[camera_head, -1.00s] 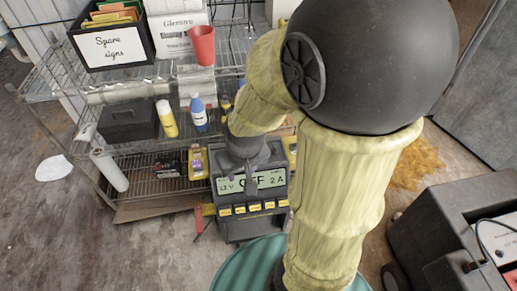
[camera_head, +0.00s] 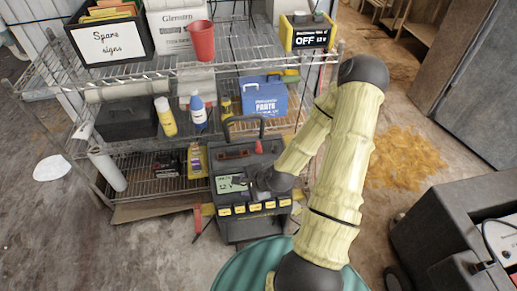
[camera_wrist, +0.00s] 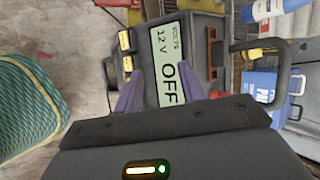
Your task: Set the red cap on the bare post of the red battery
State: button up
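My gripper (camera_head: 264,183) is at the front of a dark charger unit (camera_head: 262,230), low in front of the wire shelf. In the wrist view its two purple fingers (camera_wrist: 160,78) stand apart, with the charger's display reading OFF behind the gap and nothing seen held. A small red piece (camera_head: 258,147) shows at the charger's top; I cannot tell if it is the cap. At the right edge, a dark case (camera_head: 440,225) holds a white-labelled unit (camera_head: 506,240) with a black cable, cut off by the frame. I cannot make out the red battery or its bare post.
The wire shelf (camera_head: 180,68) carries a red cup (camera_head: 201,40), bottles, a blue parts box (camera_head: 264,97) and a yellow-black unit (camera_head: 308,34). Floor between shelf and case is open, with an orange-brown stain.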

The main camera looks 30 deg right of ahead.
jog(key=w+d+f+m+t+h, duration=0.1)
jog(key=w+d+m+t, duration=0.25)
jog(key=m, duration=0.45)
jog(key=m+t+h+b, duration=0.25)
jog(key=m+h, duration=0.25)
jog(key=m, duration=0.7)
send_near(260, 146)
jog(key=d+p+v, duration=0.1)
jog(key=v, duration=0.3)
jog(key=shift+a, duration=0.5)
jog(key=shift+s+d, duration=0.1)
jog(key=shift+d, duration=0.15)
jog(key=b+x, duration=0.3)
jog(key=x, duration=0.1)
jog(key=b+x, duration=0.3)
jog(key=x, duration=0.1)
jog(key=b+x, duration=0.3)
jog(key=x, duration=0.1)
jog(key=shift+a+r+b, duration=0.1)
jog(key=shift+a+b, duration=0.15)
jog(key=shift+b, duration=0.05)
